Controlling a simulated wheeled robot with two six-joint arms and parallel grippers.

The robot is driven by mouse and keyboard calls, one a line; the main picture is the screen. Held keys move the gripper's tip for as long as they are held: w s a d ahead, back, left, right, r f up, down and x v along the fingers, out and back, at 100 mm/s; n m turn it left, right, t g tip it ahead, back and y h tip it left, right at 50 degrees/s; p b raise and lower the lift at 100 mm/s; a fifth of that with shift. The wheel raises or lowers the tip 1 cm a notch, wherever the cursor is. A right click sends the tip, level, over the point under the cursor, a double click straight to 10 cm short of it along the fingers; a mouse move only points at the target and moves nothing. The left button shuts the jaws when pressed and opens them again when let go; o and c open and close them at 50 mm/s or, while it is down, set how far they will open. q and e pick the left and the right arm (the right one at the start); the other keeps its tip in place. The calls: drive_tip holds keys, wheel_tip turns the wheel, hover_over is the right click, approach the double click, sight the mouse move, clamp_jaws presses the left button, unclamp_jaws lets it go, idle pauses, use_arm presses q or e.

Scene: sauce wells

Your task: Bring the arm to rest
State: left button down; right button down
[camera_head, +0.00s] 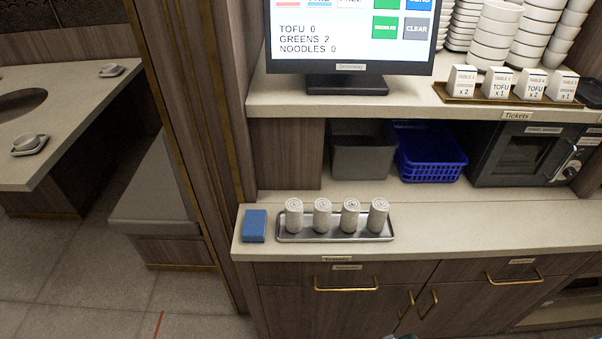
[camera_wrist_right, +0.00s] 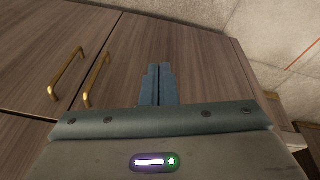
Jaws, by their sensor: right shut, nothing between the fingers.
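My right gripper (camera_wrist_right: 158,84) shows in the right wrist view. Its two fingers are together, with nothing between them. It points at the brown wooden cabinet doors (camera_wrist_right: 190,52), apart from the brass handles (camera_wrist_right: 67,74) to its left. In the head view only a small dark piece, perhaps part of my arm, shows at the bottom edge. My left gripper is in neither view.
The counter (camera_head: 480,215) holds a metal tray (camera_head: 335,237) with several rolled towels and a blue block (camera_head: 254,226). A blue basket (camera_head: 430,155), a grey bin (camera_head: 362,152) and a dark oven (camera_head: 525,155) stand behind. A screen (camera_head: 345,30) and ticket tray (camera_head: 510,97) are above.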

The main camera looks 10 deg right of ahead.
drive_tip(key=s+f+b, duration=0.1)
drive_tip(key=s+f, duration=0.6)
drive_tip(key=f, duration=0.4)
drive_tip(key=s+d+f+g+b, duration=0.1)
drive_tip(key=s+f, duration=0.6)
drive_tip(key=f, duration=0.4)
drive_tip(key=s+d+f+b, duration=0.1)
drive_tip(key=s+f, duration=0.6)
drive_tip(key=f, duration=0.3)
drive_tip(key=shift+f+g+b, duration=0.3)
drive_tip(key=shift+f+b, duration=0.1)
